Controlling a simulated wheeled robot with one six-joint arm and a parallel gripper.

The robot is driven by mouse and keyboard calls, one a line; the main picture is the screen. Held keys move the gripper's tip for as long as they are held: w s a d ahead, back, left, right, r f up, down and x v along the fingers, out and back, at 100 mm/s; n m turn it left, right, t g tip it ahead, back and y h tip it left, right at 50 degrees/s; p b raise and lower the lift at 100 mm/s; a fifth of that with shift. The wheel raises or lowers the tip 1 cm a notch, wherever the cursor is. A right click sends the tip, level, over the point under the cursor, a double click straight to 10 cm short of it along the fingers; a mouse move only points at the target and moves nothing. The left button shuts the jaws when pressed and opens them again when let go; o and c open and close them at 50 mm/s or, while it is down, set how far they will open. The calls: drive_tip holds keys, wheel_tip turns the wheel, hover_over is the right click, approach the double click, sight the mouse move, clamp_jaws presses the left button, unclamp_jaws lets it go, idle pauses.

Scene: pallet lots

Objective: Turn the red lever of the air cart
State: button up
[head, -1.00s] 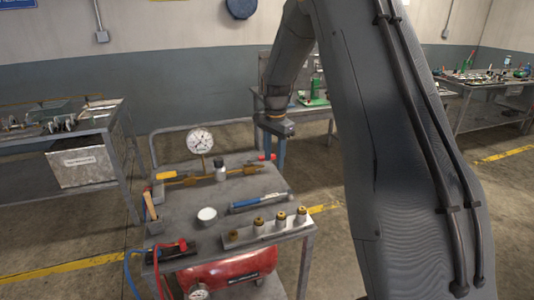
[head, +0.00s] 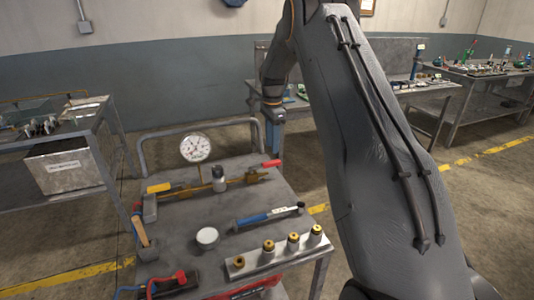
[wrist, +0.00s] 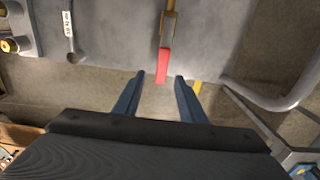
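The red lever (head: 270,163) is at the right end of the brass pipe (head: 235,181) on top of the air cart (head: 175,215). In the wrist view the red lever (wrist: 163,66) points toward my gripper (wrist: 161,78). Its tip lies near the gap between the two blue fingers. The fingers are apart, with nothing between them that I can see. In the head view my gripper (head: 273,145) hangs beside the cart's right edge, close to the lever. A yellow lever (head: 160,187) is at the pipe's left end.
A round gauge (head: 196,148) stands up from the pipe. A blue tool (head: 268,217), a white round tin (head: 207,237) and a block with brass fittings (head: 280,252) lie on the cart top. The cart's tube handle (wrist: 285,98) is to the right in the wrist view.

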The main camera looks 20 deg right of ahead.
sight(271, 162)
drive_tip(key=shift+w+f, duration=0.15)
drive_tip(key=shift+w, duration=0.05)
drive_tip(key=shift+f, duration=0.3)
drive_tip(key=shift+f+p, duration=1.4)
drive_tip(key=shift+f, duration=2.05)
clamp_jaws()
